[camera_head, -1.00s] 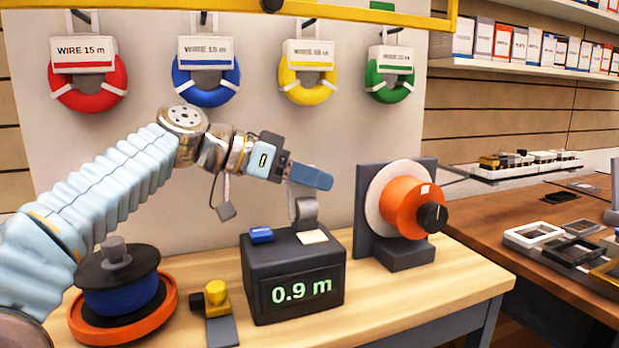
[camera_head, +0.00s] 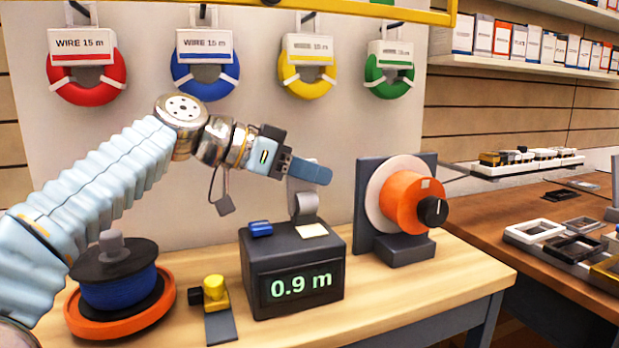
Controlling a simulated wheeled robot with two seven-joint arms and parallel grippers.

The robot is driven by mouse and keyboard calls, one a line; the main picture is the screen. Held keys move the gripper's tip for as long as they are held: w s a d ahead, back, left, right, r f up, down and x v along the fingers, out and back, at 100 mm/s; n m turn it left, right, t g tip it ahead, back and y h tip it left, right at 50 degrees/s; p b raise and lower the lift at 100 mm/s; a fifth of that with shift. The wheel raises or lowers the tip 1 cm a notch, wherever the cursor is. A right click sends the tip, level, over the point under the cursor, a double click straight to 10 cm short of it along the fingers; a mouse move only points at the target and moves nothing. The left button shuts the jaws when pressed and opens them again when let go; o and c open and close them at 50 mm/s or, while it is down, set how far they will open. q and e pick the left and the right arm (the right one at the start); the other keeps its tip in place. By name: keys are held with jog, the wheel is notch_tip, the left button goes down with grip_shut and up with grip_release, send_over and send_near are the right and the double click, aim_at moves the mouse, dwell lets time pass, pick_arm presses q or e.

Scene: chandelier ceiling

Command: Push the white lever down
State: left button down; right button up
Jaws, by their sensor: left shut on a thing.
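A dark box (camera_head: 262,268) with a green "0.9 m" display stands on the light wooden bench. A pale upright piece, which looks like the white lever (camera_head: 304,206), rises from its top with a rounded lower end. My left gripper (camera_head: 312,172) reaches in from the left above the box, its blue finger across the upper part of this piece. The jaws are shut on it; the contact is partly hidden. A blue block (camera_head: 260,229) and a flat cream pad (camera_head: 313,231) are on the box top. My right gripper is out of view.
An orange spool (camera_head: 405,201) on a stand is right of the box. A small yellow-and-black device (camera_head: 214,291) and a blue wire reel (camera_head: 118,290) are to its left. Wire coils hang behind. Bare bench lies at front right.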

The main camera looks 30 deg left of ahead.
pick_arm(q)
jog(key=s+d+m+t+b, duration=0.1)
jog(key=b, duration=0.1)
jog(key=d+m+y+b, duration=0.1)
jog(key=m+b, duration=0.1)
jog(key=b, duration=0.1)
jog(key=shift+s+f+t+y, duration=0.3)
jog(key=shift+s+f+t, duration=0.05)
jog(key=shift+s+t, duration=0.05)
jog(key=shift+s+d+f+m+t+y+b, duration=0.15)
jog(key=shift+s+d+m+t+y+b, duration=0.25)
jog(key=shift+m+b, duration=0.55)
jog(key=shift+d+b, duration=0.1)
jog(key=shift+b, duration=0.2)
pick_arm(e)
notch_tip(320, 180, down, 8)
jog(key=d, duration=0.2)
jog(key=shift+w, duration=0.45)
pick_arm(q)
jog(key=c, duration=1.1)
grip_release()
jog(key=p+v, duration=0.1)
jog(key=v, duration=1.3)
jog(key=shift+d+f, duration=0.1)
jog(key=shift+d, duration=0.1)
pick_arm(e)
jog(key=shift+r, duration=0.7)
